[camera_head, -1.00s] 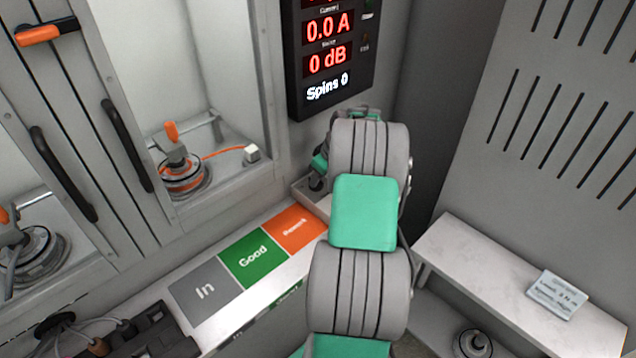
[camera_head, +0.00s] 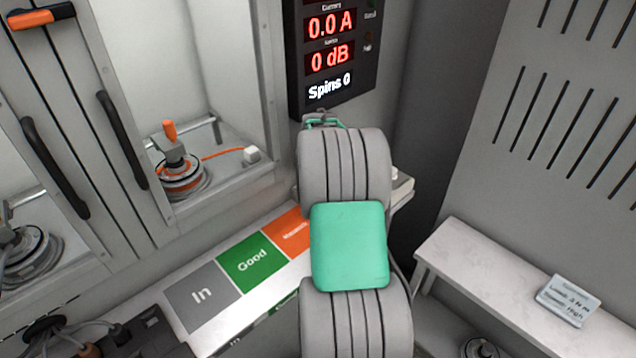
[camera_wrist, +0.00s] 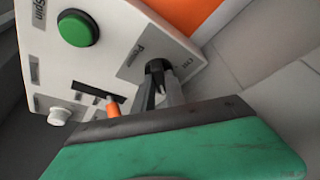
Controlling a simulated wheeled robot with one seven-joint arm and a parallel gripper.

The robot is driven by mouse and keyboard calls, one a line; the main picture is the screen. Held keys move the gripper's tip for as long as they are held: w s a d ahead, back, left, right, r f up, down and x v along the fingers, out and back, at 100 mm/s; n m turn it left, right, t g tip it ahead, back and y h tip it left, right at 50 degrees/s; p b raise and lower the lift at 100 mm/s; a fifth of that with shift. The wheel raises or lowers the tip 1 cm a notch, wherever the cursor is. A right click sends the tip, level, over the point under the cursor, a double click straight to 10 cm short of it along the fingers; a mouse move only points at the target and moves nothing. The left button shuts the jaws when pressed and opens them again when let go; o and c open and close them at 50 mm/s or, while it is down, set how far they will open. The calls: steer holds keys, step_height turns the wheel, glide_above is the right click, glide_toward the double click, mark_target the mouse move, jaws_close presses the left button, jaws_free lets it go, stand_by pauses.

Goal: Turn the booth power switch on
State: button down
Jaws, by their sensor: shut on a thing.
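In the wrist view a pale control panel (camera_wrist: 110,22) shows a label that looks like "Power" beside a dark switch (camera_wrist: 154,66). My gripper (camera_wrist: 166,84) is shut on this switch, its narrow fingers at the panel face. The fingers cover much of the switch, so its position cannot be read. In the head view my arm hides the gripper and most of the panel; a pale corner of the panel (camera_head: 403,189) shows right of the arm. The display (camera_head: 331,60) above reads 0.0 A, 0 dB and Spins 0.
The panel also has a green Spin button (camera_wrist: 77,28), an orange-tipped lever (camera_wrist: 113,106) and a white knob (camera_wrist: 59,116). Left are booths with handled doors, one holding a motor (camera_head: 183,178). A shelf (camera_head: 480,262) with a card (camera_head: 568,300) stands right.

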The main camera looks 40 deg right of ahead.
steer(key=shift+r+m, duration=0.1)
steer(key=shift+m, duration=0.4)
steer(key=c, duration=1.4)
jaws_free()
steer(key=v, duration=0.7)
steer(key=shift+a+r, duration=0.2)
steer(key=shift+r, duration=0.05)
